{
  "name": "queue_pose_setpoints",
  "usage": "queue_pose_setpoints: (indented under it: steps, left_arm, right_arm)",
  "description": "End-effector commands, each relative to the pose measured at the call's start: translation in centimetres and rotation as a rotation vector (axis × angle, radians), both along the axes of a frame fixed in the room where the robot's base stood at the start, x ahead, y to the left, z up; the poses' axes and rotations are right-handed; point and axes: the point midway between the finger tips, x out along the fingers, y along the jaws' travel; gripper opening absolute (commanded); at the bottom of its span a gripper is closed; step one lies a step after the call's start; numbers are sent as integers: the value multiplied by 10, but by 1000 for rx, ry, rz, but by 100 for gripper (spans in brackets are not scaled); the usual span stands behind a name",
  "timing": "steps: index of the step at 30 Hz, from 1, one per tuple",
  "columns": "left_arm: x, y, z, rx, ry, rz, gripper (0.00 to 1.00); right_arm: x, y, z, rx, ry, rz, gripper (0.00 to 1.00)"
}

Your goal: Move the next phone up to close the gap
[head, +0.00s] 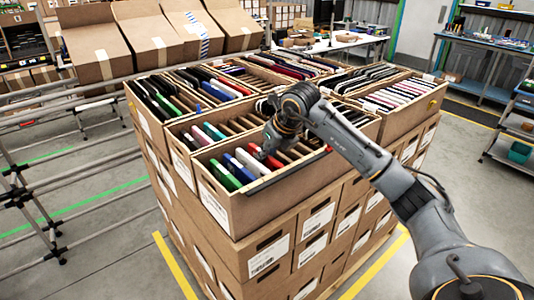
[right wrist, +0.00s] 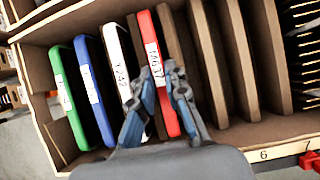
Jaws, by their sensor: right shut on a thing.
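The front carton (head: 232,208) holds a row of phones at its left end: green (right wrist: 66,98), blue (right wrist: 90,80), white (right wrist: 113,52) and red (right wrist: 150,42). They stand on edge between brown dividers (right wrist: 235,60) and carry white labels. My right gripper (right wrist: 163,98) is shut on the red phone, one finger on each side of it. The left finger is close beside the white phone and covers part of it. In the head view the right gripper (head: 262,155) reaches down into this carton. My left gripper is not in view.
Slots to the right of the red phone look empty in the right wrist view. Numbers 6 and 7 mark the carton rim (right wrist: 285,150). Neighbouring cartons (head: 185,148) full of phones stand close behind. A metal rack (head: 60,150) is at left.

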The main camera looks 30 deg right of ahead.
Motion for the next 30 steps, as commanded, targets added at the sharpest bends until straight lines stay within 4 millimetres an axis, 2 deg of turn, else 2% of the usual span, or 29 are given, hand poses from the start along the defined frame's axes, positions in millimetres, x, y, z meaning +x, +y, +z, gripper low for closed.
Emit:
queue_pose_setpoints:
  steps: [8,9,13,23,26,30]
  left_arm:
    - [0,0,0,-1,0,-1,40]
    - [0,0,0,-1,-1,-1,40]
    - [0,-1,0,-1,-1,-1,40]
    - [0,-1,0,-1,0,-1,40]
    - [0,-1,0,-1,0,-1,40]
    - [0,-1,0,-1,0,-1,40]
  right_arm:
    - [0,0,1,0,-1,0,0]
    - [0,0,1,0,-1,0,16]
    - [0,0,1,0,-1,0,40]
    - [-1,0,1,0,1,0,40]
    - [-5,-1,10,-1,-2,0,40]
    - [-17,-2,32,-2,-5,-1,40]
